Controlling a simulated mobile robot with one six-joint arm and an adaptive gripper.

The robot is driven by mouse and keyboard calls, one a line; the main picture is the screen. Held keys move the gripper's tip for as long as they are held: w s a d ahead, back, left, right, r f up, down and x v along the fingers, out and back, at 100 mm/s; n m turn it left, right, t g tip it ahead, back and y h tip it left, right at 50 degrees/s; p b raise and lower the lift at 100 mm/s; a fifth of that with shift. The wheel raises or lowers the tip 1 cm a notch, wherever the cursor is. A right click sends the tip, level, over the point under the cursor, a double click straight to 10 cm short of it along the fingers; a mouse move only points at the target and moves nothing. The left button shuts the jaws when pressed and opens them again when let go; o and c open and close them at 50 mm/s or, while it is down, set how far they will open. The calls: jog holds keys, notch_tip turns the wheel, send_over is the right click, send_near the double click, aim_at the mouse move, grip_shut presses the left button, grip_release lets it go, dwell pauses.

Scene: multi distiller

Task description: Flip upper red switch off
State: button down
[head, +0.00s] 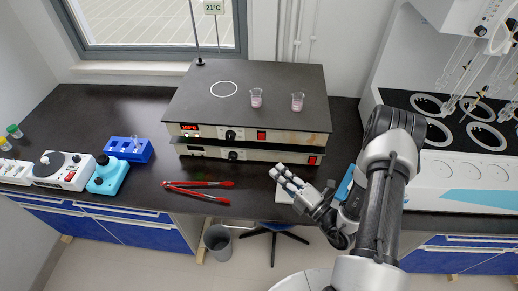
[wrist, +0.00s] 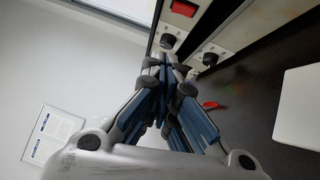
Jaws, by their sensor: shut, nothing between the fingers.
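Two flat hotplates are stacked on the dark bench. The upper hotplate (head: 215,131) has a lit red display, a black knob (head: 231,135) and a red switch (head: 262,135) on its front. The upper red switch also shows at the top of the wrist view (wrist: 184,8). The lower hotplate (head: 205,152) has its own red switch (head: 312,160) further right. My gripper (head: 276,171) is shut and empty in front of the hotplates, apart from the upper switch in the head view. Its fingertips (wrist: 165,62) appear just below the upper knob in the wrist view. The switch's tilt is too small to tell.
Two beakers (head: 256,98) with pink contents stand on the upper hotplate. Red tongs (head: 198,190) lie on the bench to the left. A white apparatus (head: 455,175) stands at the right. The bench left of the hotplates is partly clear.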

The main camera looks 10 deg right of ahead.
aim_at(261, 137)
jog(key=shift+s+d+f+m+h, duration=0.2)
jog(key=shift+d+f+m+h, duration=0.15)
jog(key=shift+f+m+h, duration=0.2)
jog(key=shift+w, duration=0.1)
jog(key=w+d+b+x, duration=0.1)
jog(key=d+b+x, duration=0.1)
jog(key=x, duration=1)
jog(key=shift+w+r, duration=0.3)
jog(key=shift+w, duration=0.1)
